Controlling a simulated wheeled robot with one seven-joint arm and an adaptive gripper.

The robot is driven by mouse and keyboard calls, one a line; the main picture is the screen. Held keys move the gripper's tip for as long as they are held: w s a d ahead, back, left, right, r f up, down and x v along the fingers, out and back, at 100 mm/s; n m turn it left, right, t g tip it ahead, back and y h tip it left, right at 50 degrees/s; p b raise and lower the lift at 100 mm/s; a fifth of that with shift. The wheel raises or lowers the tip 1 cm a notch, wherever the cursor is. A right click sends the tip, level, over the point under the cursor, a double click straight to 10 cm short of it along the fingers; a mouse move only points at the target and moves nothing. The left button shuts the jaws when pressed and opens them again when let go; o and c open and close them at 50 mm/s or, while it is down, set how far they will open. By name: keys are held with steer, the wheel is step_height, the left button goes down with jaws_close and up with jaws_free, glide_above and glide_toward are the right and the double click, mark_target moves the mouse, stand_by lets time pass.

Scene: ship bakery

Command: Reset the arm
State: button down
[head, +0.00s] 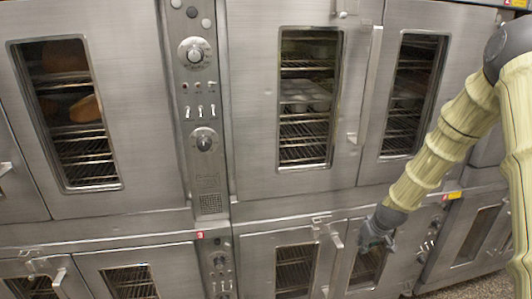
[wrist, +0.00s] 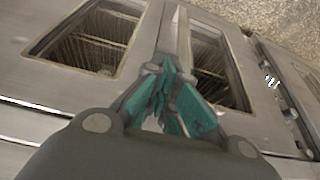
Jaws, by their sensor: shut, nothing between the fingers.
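My arm comes in from the right of the head view in pale yellow ribbed sleeves. My gripper (head: 376,236) hangs at its lower end, in front of the lower oven doors. In the wrist view my gripper (wrist: 172,88) shows teal finger pads brought together, with nothing held between them. Beyond the fingers lie two oven door windows with racks inside, the left window (wrist: 95,38) and the right window (wrist: 213,65). I cannot tell whether the fingertips touch the oven front.
Steel ovens fill the head view. The upper left door (head: 140,120) shows bread (head: 85,108) inside. The upper middle window shows a muffin tray (head: 305,95). A control panel (head: 200,100) stands between doors. Door handles (head: 337,238) stick out. Speckled floor (head: 490,275) is free at lower right.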

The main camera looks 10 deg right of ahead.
steer(key=s+a+f+g, duration=0.1)
steer(key=s+a+f, duration=0.6)
steer(key=s+f, duration=0.15)
steer(key=s+a+f+g, duration=0.1)
steer(key=s+a+f, duration=0.3)
steer(key=s, duration=0.6)
steer(key=s+a+f+g, duration=0.1)
steer(key=s+a+f, duration=0.3)
steer(key=s, duration=0.6)
steer(key=s+a+f+m+g, duration=0.1)
steer(key=s+a+f, duration=0.4)
steer(key=s, duration=0.6)
steer(key=shift+a, duration=1.25)
